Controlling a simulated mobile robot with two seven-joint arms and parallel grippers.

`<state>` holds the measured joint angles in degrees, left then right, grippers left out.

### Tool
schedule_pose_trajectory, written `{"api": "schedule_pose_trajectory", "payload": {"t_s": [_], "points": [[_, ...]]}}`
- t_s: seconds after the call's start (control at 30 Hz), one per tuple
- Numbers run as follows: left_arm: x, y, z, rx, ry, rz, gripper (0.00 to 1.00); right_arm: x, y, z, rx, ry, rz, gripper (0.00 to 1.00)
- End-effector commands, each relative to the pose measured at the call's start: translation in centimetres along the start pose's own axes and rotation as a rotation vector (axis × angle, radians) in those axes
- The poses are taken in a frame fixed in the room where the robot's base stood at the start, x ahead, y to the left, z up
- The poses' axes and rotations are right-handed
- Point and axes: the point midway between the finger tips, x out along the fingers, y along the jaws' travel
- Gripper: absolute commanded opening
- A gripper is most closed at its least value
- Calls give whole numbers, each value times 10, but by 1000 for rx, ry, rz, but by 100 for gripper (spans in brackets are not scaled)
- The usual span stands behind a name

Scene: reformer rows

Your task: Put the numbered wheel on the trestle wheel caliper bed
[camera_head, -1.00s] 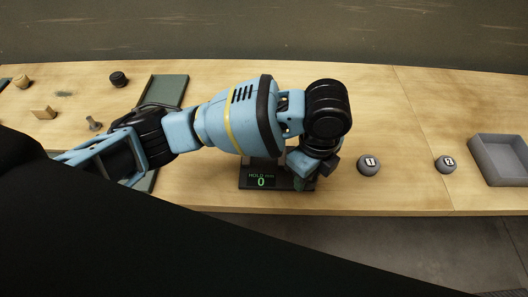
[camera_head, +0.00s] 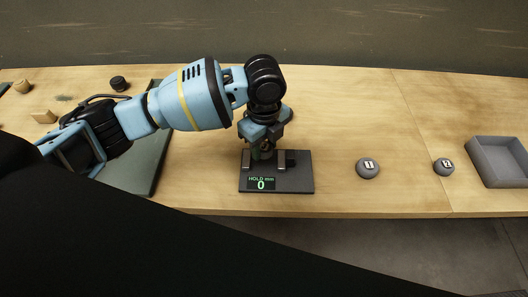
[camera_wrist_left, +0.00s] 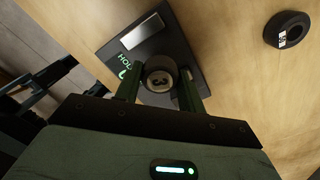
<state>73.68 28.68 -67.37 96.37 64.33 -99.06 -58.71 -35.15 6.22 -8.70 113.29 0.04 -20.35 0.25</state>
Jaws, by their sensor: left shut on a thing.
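The caliper bed (camera_head: 300,181) is a dark plate with pale upright blocks and a display reading "HOLD mm 0", on the wooden trestle table; it also shows in the left wrist view (camera_wrist_left: 176,40). My left gripper (camera_head: 262,151) is over its left rear part. In the left wrist view, its green fingers (camera_wrist_left: 158,90) are shut on a dark round wheel (camera_wrist_left: 158,78) numbered 3. The fingers mostly hide this wheel in the head view; I cannot tell whether it touches the bed. Grey wheels numbered 1 (camera_head: 368,168) and 2 (camera_head: 444,167) lie to the right. My right gripper is not in view.
A dark disc (camera_head: 287,114) lies just behind my gripper; its pale label shows in the left wrist view (camera_wrist_left: 288,30). A grey open tray (camera_head: 499,160) is at the far right. A green-grey panel (camera_head: 150,170) and small pieces lie left. The table between bed and wheel 1 is clear.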

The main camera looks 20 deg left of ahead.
Motion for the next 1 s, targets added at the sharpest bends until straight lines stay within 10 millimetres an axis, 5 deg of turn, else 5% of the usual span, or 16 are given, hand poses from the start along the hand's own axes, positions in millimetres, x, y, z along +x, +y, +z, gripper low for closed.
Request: {"api": "schedule_pose_trajectory", "payload": {"t_s": [0.2, 0.63, 0.67, 0.7, 1.0], "points": [[32, 0, 1, -1, -1, 1, 16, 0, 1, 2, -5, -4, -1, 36], [38, 0, 0, -1, 0, -1, 16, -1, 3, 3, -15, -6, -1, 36], [38, 0, 0, -1, -1, -1, 42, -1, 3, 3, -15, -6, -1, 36], [38, 0, 0, -1, -1, -2, 47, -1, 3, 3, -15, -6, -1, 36], [37, 0, 0, -1, -1, -2, 48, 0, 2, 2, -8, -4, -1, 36]]}}
